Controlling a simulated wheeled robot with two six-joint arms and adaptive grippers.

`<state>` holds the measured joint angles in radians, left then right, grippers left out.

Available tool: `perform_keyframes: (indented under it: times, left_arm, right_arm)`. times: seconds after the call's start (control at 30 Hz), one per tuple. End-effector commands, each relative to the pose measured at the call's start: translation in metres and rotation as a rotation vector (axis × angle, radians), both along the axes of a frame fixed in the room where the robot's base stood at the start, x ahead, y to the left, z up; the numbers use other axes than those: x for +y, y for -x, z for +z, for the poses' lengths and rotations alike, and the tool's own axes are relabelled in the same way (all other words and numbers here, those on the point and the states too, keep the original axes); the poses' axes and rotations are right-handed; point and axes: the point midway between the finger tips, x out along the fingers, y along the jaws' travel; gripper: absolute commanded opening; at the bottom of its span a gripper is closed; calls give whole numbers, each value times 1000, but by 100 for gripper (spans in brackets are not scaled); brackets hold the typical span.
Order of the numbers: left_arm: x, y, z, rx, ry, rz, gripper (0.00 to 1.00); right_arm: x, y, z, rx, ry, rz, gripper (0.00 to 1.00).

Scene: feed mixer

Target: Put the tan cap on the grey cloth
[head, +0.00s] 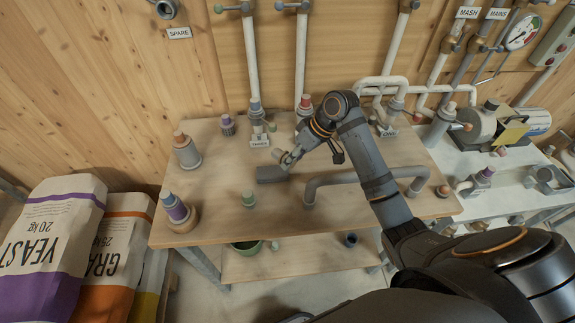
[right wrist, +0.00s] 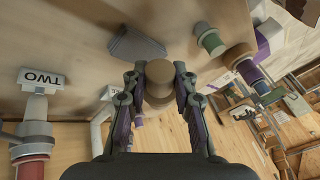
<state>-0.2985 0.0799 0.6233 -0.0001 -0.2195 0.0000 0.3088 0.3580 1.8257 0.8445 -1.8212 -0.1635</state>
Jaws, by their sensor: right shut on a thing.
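The tan cap (right wrist: 156,82) is between the fingers of my right gripper (right wrist: 158,88) in the right wrist view, and the gripper is shut on it. In the head view my right gripper (head: 288,158) is over the middle of the wooden table, and the cap is too small there to tell clearly. My left gripper is not in view.
A grey bent pipe (head: 340,177) stands right of the cloth. Labelled pipes rise at the back. Table (head: 215,190) is bare left of the cloth.

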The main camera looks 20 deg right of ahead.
Motion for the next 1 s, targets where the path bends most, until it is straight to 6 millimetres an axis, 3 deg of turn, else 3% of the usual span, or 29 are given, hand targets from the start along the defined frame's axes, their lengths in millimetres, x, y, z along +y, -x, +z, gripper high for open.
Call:
perform_keyframes:
  times: [0.13,0.27,0.43,0.7,1.0]
  left_arm:
    - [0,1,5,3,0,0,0]
    - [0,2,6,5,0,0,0]
    - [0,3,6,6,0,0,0]
    - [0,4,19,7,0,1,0]
    - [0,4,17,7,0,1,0]
  right_arm:
    - [-3,-22,-30,7,0,-1,0]
    - [-5,-33,-42,3,1,-1,0]
    - [-6,-36,-47,2,1,0,0]
    - [-6,-38,-81,4,1,-1,0]
    - [-6,-38,-84,3,2,0,0]
